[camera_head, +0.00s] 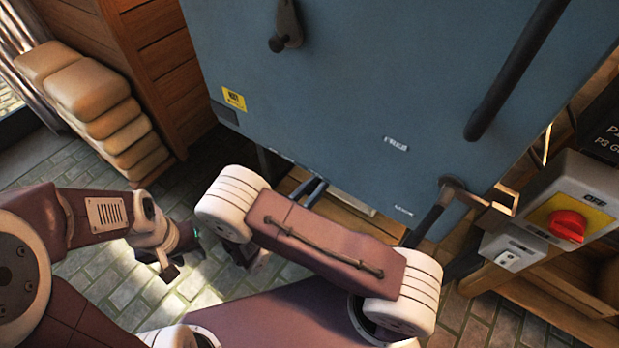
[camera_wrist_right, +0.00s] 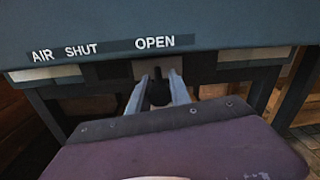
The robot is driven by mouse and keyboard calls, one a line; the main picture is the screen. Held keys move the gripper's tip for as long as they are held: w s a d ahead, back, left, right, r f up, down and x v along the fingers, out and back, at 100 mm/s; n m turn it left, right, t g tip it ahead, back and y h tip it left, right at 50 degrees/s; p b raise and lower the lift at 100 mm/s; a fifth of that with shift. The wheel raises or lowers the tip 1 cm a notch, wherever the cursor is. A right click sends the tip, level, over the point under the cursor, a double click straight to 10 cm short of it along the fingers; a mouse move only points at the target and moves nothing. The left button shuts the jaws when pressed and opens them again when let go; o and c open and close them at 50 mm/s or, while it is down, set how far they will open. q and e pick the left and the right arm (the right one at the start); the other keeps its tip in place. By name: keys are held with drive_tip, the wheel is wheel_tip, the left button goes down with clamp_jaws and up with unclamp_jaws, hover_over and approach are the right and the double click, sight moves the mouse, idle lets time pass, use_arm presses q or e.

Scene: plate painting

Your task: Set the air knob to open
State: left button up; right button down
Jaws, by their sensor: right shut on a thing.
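The air knob (camera_wrist_right: 159,92) is a small dark knob low on the front of the blue-grey cabinet (camera_head: 330,100). In the right wrist view it sits below the left part of the word OPEN (camera_wrist_right: 155,42), to the right of the words AIR SHUT (camera_wrist_right: 65,52). My right gripper (camera_wrist_right: 158,86) is shut on it, with one pale finger on each side. In the head view the knob is hidden, and the right arm's forearm crosses below the cabinet. My left gripper (camera_head: 168,268) hangs over the paved floor at left, away from the cabinet; its jaw gap is unclear.
A red rotary switch (camera_head: 567,225) on a yellow plate is at right. A long dark handle (camera_head: 512,75) and a dark lever (camera_head: 287,28) are on the cabinet front. Stacked sacks (camera_head: 100,105) stand at left. Paved floor (camera_head: 110,285) around my left gripper is clear.

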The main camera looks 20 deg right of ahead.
drive_tip(key=shift+s+d+f, duration=0.1)
drive_tip(key=shift+s+d, duration=0.05)
drive_tip(key=c, duration=1.5)
unclamp_jaws()
drive_tip(key=shift+o, duration=1.2)
drive_tip(key=shift+d, duration=0.1)
drive_tip(key=shift+s+a, duration=0.2)
drive_tip(key=shift+a, duration=0.25)
drive_tip(key=p+v, duration=0.2)
drive_tip(key=v, duration=0.6)
drive_tip(key=shift+s, duration=0.15)
drive_tip(key=shift+a, duration=0.15)
